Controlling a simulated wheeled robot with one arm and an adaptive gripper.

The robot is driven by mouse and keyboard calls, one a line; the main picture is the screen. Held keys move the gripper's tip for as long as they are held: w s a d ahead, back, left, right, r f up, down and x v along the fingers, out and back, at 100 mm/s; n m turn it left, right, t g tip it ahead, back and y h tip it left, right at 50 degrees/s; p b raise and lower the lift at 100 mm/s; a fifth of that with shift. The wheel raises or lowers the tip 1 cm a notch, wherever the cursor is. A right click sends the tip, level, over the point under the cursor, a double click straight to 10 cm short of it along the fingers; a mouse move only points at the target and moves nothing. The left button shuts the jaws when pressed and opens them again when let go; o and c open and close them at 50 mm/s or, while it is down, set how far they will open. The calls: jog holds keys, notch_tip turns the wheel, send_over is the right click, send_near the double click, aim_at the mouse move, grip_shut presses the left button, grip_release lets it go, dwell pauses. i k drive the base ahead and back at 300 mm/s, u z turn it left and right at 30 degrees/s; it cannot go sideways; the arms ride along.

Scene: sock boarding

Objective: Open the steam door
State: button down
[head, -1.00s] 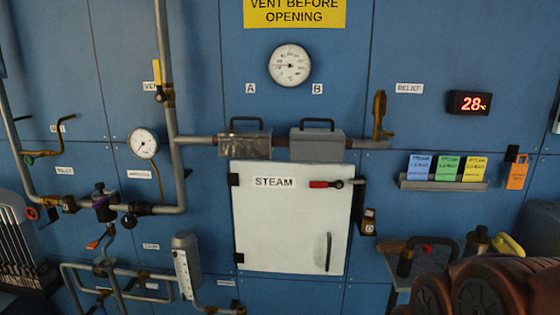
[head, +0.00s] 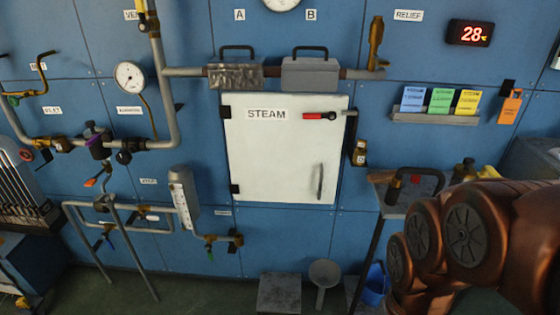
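The white steam door (head: 275,158) is on the blue wall in the middle of the head view, labelled STEAM. It looks shut, flush with its frame, with hinges on its left edge. A latch lever with a red grip (head: 319,116) lies level at its upper right, reaching toward the right edge. A vertical grey handle (head: 320,181) is at the door's lower right. My copper-coloured arm fills the lower right corner, apart from the door. My gripper is not in view.
Two metal boxes with handles, A (head: 236,75) and B (head: 310,74), sit above the door on a pipe. A side table (head: 392,208) stands at right, with a blue bucket (head: 375,284) below. A grey block (head: 279,293) and a funnel (head: 324,273) are on the floor.

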aim_at(275, 155)
jog(key=u, duration=1.05)
jog(key=i, duration=0.45)
jog(key=u, duration=0.5)
